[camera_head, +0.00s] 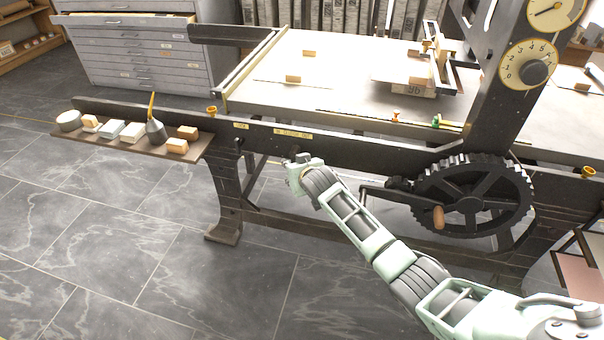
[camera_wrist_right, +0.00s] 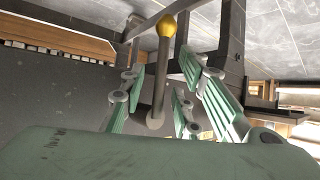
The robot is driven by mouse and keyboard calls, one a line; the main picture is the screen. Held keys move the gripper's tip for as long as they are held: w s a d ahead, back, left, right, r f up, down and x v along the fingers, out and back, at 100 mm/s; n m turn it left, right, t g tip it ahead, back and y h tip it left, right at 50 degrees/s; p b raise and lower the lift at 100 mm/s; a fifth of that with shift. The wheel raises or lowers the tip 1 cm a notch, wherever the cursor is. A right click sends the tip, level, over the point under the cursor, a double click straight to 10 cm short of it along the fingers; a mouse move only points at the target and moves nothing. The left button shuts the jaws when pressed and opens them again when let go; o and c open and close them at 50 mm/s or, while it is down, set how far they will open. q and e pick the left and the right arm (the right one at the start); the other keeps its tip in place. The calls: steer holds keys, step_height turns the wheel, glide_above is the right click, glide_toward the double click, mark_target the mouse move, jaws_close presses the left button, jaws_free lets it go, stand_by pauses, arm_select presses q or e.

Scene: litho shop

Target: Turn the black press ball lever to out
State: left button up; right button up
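The ball lever shows in the right wrist view as a dark grey rod (camera_wrist_right: 159,85) with a yellow ball (camera_wrist_right: 168,25) at its end. My right gripper (camera_wrist_right: 164,72) is open, with its green fingers on either side of the rod. A gap shows on both sides, so the fingers look apart from it. In the head view my right gripper (camera_head: 303,166) is at the front of the black press's side rail (camera_head: 370,150), just below a small lettered plate (camera_head: 293,133). The lever is hard to make out there, largely hidden by the gripper. My left gripper is not in view.
A shelf (camera_head: 165,150) with several blocks and a dark cone-shaped tool (camera_head: 155,130) juts out left of the press. A spoked gear wheel (camera_head: 470,200) with a wooden-handled crank (camera_head: 438,217) stands right of my gripper, close to my forearm. The tiled floor in front is clear.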

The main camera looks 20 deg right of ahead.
steer(key=v, duration=0.9)
steer(key=shift+s+r, duration=0.2)
steer(key=shift+s, duration=0.05)
steer(key=shift+f, duration=0.1)
steer(key=s+d+f+n+g+p, duration=0.15)
steer(key=s+f+g+p, duration=0.6)
steer(key=s+f, duration=1.65)
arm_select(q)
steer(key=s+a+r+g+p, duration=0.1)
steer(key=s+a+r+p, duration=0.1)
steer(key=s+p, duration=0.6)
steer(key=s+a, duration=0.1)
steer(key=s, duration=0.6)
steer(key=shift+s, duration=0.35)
arm_select(e)
steer(key=s+f+g, duration=0.1)
steer(key=s+f, duration=0.2)
steer(key=s, duration=0.8)
steer(key=s+f+g, duration=0.1)
steer(key=s+f, duration=0.3)
steer(key=s, duration=0.8)
steer(key=s+f+g, duration=0.1)
steer(key=s+f, duration=0.2)
steer(key=s, duration=0.8)
steer(key=shift+s+a+f+n, duration=0.25)
steer(key=shift+a+f+n, duration=0.05)
steer(key=shift+n, duration=0.15)
